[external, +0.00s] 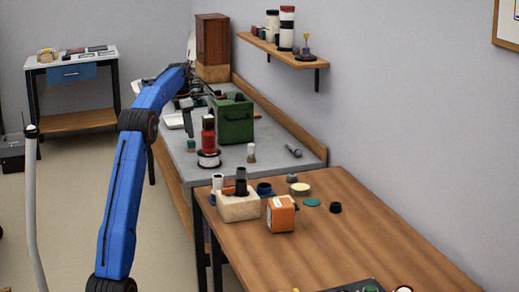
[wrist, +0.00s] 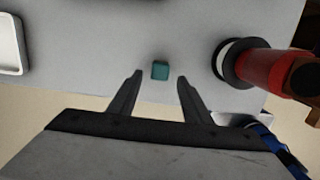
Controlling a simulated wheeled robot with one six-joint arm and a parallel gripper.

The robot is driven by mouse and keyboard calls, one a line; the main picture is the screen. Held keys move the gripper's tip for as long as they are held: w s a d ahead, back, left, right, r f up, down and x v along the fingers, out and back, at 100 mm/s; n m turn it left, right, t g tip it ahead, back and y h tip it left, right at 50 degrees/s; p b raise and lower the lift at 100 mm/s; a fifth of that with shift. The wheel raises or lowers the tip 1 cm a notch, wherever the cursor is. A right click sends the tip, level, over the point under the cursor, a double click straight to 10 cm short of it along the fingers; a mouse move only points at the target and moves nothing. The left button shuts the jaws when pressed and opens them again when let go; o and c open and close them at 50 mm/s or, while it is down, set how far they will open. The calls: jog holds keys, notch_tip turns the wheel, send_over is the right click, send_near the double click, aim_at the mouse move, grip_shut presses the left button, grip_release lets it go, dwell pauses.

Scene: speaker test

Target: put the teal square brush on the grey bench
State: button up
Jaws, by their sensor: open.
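A small teal square block, which I take for the teal square brush (wrist: 160,70), stands on the grey bench (wrist: 105,35) near its front edge. It also shows in the external view (external: 191,145), left of a red bottle. No bristles or handle can be made out. My gripper (wrist: 160,77) is open and empty, pointing down at the bench. In the wrist view the brush appears between the two fingertips, with space on both sides. How high the fingertips are above it I cannot tell. In the external view my gripper is small and dark above the bench.
The red bottle (wrist: 268,70) stands on a white-and-black spool (external: 209,158) right of the brush. A white tray (wrist: 10,45) lies to the left. A green box (external: 232,120) stands behind. A wooden table (external: 330,240) with several items adjoins the bench.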

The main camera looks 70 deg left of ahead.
aim_at(188, 141)
notch_tip(188, 141, up, 6)
jog(key=shift+s, duration=0.35)
dwell(0.4)
